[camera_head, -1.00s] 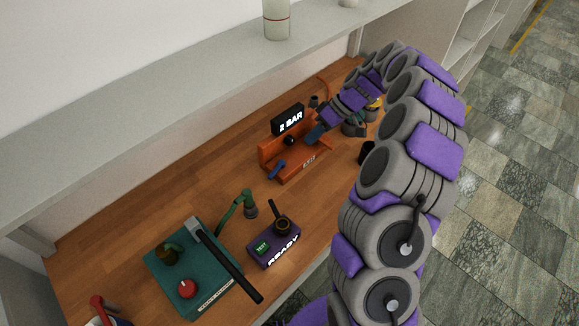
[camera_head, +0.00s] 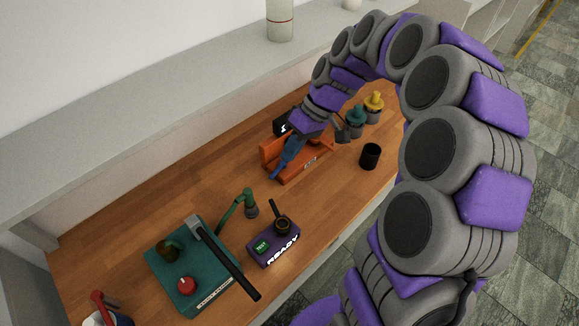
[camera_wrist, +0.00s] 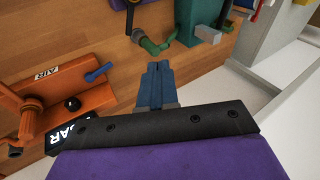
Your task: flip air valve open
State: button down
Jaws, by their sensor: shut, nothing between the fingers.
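The orange air station (camera_head: 310,162) stands on the wooden bench, with a dark display behind it partly covered by my arm. In the wrist view the orange station (camera_wrist: 72,97) is at the left, with a white AIR label (camera_wrist: 44,74) and a blue valve lever (camera_wrist: 98,72) that slants up and right. My gripper (camera_head: 278,175) is over the station in the head view, its blue fingers hiding or blending with the lever there. In the wrist view my gripper (camera_wrist: 158,66) is shut and empty, to the right of the lever, with a gap between them.
A black cup (camera_head: 370,156) and teal and yellow knobs stand to the right. A shelf (camera_head: 190,92) overhangs the back.

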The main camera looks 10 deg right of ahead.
jog(key=s+a+r+h, duration=0.1)
jog(key=s, duration=0.5)
jog(key=shift+s+a+r+m, duration=0.25)
jog(key=shift+s+r+m, duration=0.05)
jog(key=shift+r+m, duration=0.1)
